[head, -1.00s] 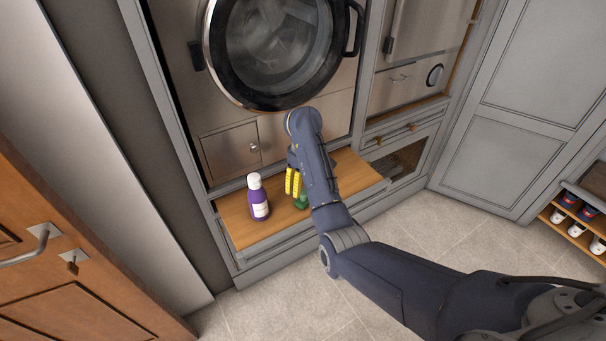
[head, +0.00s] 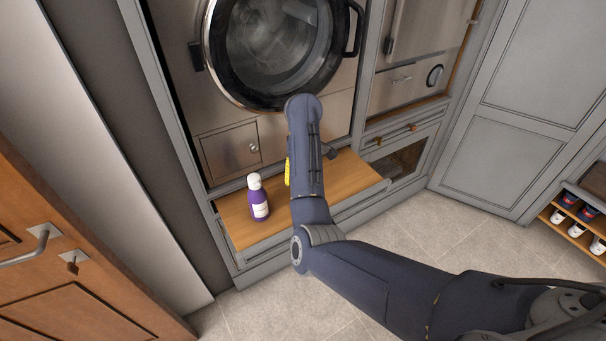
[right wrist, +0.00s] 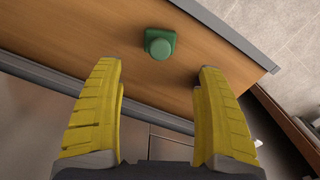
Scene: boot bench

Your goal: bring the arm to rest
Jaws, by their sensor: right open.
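My right gripper (right wrist: 160,115) is open, its yellow fingers wide apart and empty in the right wrist view. In the head view only a bit of a yellow finger (head: 287,171) shows beside my right forearm. A green bottle or cap-like object (right wrist: 160,43) stands on the wooden pull-out board (right wrist: 100,45), beyond the fingertips and apart from them. In the head view my arm hides this green object. My left gripper is not in view.
A purple bottle with a white cap (head: 258,198) stands on the left of the board. The washing machine door (head: 281,50) is above. A shoe rack (head: 578,222) stands at the far right. The tiled floor (head: 420,235) in front is clear.

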